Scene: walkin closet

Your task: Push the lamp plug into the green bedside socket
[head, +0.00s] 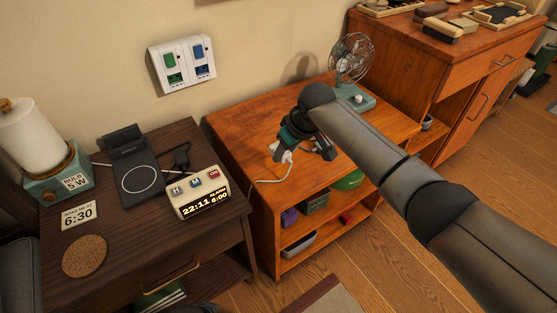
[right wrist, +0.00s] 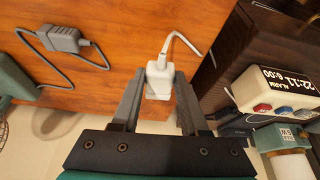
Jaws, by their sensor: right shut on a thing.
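My right gripper (head: 291,145) is over the orange-brown cabinet, and in the right wrist view its fingers (right wrist: 157,100) are shut on a white plug (right wrist: 159,80). The plug (head: 282,155) is partly hidden by the gripper in the head view, and a white cord runs from it towards the dark nightstand. The green socket (head: 175,77) is the left one on a white wall plate, below a green switch, and its front is clear. The plug is well apart from it, lower and to the right. A lamp (head: 32,135) with a teal base stands at the far left. My left gripper is not visible.
A blue socket (head: 203,71) sits beside the green one. The nightstand (head: 120,225) holds a charging pad (head: 140,178), an alarm clock (head: 198,193) and a dark plug (head: 182,154). A grey plug (right wrist: 62,39) lies on the cabinet (head: 240,120), near a fan (head: 352,70).

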